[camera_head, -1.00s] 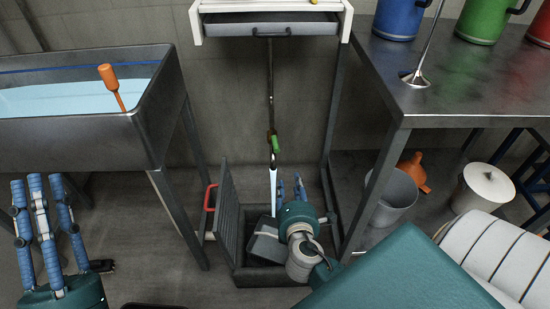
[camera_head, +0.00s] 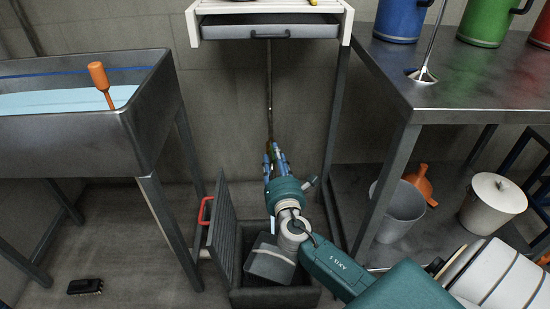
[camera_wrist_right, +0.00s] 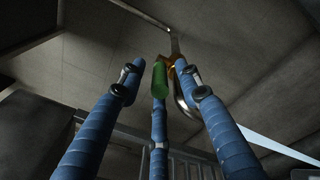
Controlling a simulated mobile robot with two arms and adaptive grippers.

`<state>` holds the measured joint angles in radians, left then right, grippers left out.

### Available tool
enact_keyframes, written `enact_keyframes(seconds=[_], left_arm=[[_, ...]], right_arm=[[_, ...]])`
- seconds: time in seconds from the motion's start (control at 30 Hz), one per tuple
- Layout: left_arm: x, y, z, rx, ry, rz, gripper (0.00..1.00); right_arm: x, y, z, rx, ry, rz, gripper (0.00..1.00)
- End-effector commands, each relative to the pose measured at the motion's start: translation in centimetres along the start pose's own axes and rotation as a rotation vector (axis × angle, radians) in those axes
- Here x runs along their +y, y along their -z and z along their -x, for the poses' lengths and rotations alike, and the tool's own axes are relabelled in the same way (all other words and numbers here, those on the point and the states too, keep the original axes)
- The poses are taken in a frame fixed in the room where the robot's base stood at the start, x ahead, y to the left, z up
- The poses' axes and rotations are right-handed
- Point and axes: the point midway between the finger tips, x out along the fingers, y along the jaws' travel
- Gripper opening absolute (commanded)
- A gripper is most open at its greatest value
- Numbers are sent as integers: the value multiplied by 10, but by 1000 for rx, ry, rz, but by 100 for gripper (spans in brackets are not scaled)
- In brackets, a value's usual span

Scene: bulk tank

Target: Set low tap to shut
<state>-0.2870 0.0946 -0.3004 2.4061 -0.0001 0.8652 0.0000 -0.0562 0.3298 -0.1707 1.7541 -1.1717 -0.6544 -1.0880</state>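The low tap shows in the right wrist view as a green handle (camera_wrist_right: 160,80) on a brass body (camera_wrist_right: 177,67), with a curved metal spout below. The handle hangs along the spout side, lengthwise in the picture. My right gripper (camera_head: 272,152) is raised in front of the tap in the head view and hides most of it. In the right wrist view its blue fingers (camera_wrist_right: 160,78) are spread and open. The handle is between the outer fingertips, close to the middle finger; contact cannot be told. My left gripper is not in view.
A pipe (camera_head: 269,95) drops from under the white-framed drawer (camera_head: 270,31). Below stands an open dark floor box (camera_head: 262,299) with its grated lid (camera_head: 224,236) upright. A tank (camera_head: 75,135) is at left, a steel table (camera_head: 450,85) at right, and a grey bucket (camera_head: 398,212) under it.

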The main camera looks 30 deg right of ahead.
Motion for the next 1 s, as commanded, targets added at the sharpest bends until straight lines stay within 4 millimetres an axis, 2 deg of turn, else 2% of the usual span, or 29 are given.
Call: enact_keyframes(seconds=[0.13,0.43,0.6,0.87,1.0], left_arm=[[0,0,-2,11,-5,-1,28],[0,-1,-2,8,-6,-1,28],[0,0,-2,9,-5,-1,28],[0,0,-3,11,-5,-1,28],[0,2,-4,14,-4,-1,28]], right_arm=[[0,0,-11,-1,0,0,34],[0,0,-13,0,0,0,34],[0,0,-12,0,0,0,0],[-1,-2,-13,3,-6,1,0],[-8,-6,-14,45,-73,9,0]])
